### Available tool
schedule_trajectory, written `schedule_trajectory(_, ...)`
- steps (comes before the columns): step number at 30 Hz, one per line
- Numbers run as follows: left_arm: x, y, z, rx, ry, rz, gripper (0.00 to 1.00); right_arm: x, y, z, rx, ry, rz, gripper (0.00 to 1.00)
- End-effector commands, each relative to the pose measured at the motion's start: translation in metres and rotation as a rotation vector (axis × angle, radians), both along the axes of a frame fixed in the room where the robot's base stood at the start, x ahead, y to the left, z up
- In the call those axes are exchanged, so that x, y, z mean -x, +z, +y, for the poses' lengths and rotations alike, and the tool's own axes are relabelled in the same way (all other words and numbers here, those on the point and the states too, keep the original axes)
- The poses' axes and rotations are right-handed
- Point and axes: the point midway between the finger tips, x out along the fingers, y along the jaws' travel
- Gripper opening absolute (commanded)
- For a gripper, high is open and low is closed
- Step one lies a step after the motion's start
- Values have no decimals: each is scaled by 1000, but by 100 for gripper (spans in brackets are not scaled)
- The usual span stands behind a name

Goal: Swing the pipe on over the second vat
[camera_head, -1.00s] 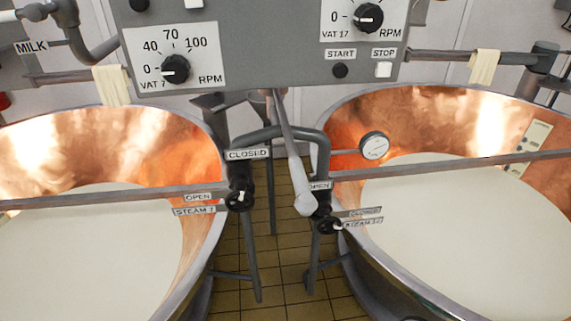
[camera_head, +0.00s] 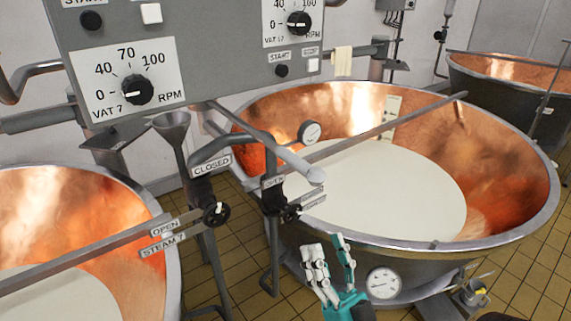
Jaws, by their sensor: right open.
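The pale grey swing pipe (camera_head: 275,148) slants down from under the control panel toward the right. Its rounded free end overlaps the near left part of the right-hand copper vat (camera_head: 490,165) in the picture; I cannot tell how far it reaches over the rim. That vat holds white milk (camera_head: 390,190). The left copper vat (camera_head: 70,205) also holds milk and is cut off by the frame. My right gripper (camera_head: 326,246) is open and empty, low in front of the right vat, below and apart from the pipe's end. My left gripper is not in view.
Steam valves (camera_head: 215,213) with labels stand between the vats, beside a grey funnel (camera_head: 172,125). The control panel (camera_head: 200,50) hangs above. A bar (camera_head: 400,122) crosses the right vat. Another copper vat (camera_head: 510,85) stands at far right. Tiled floor (camera_head: 238,262) shows between the vats.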

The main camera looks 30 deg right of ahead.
Motion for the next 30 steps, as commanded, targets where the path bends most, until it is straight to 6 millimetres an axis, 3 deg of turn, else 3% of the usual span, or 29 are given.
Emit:
schedule_trajectory(6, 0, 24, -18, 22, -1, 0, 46, -31, 36, -3, 0, 0, -4, 46)
schedule_trajectory(18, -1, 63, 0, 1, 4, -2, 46, -92, 94, -10, 1, 1, 0, 46)
schedule_trajectory(24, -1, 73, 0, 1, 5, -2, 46, -111, 109, -12, 0, 0, 2, 46)
schedule_trajectory(30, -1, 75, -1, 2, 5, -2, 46, -118, 113, -13, 0, 1, 5, 46)
